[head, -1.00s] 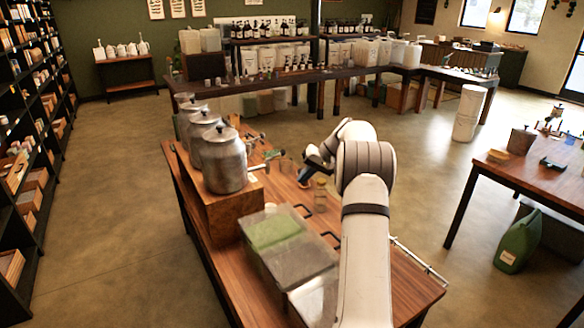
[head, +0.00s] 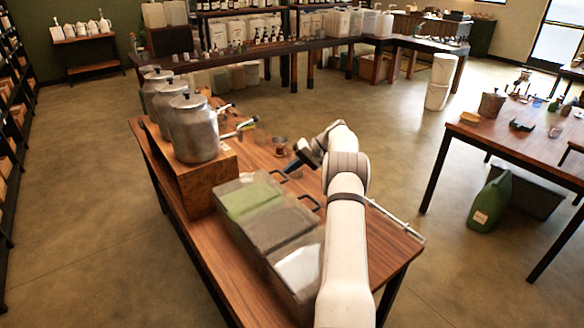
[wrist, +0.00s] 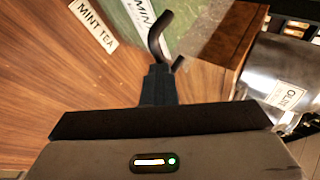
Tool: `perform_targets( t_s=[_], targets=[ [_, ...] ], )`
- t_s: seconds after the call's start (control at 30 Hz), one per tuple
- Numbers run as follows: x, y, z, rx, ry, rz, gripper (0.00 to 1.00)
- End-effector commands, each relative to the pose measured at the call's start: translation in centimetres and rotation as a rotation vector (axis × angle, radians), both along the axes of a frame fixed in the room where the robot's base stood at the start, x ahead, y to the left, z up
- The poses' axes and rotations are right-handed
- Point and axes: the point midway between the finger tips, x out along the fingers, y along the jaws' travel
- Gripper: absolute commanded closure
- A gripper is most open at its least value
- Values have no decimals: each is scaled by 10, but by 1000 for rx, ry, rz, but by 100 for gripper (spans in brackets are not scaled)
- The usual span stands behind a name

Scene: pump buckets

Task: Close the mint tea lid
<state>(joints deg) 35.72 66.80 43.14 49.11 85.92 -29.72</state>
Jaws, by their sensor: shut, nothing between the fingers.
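The mint tea bin (head: 250,197) is a clear box with green contents, first in a row of three bins on the wooden table. Its black handle (head: 279,177) sticks out on the right side; I cannot tell how far its lid is open. My gripper (head: 294,168) is shut and empty close beside that handle. In the wrist view, a curved black handle (wrist: 158,36) rises just beyond my shut fingertips (wrist: 160,72); I cannot tell whether they touch. A "MINT TEA" label (wrist: 93,24) and part of the green bin (wrist: 126,12) also show there.
The other two bins, one grey (head: 283,228) and one pale (head: 300,270), stand nearer, beside my arm. Metal canisters (head: 192,130) with taps stand on a wooden block (head: 202,180) to the left. A small metal cup (head: 280,145) stands behind my gripper.

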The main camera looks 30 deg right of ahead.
Motion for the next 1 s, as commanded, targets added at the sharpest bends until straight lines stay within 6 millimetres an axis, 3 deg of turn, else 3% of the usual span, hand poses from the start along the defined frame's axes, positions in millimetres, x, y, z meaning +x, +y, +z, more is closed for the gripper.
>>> perform_targets(
  t_s=[0.5,1.0],
  targets=[
    [-3,0,-7,5,14,6,100],
    [-24,-53,43,1,2,-1,100]
  ],
)
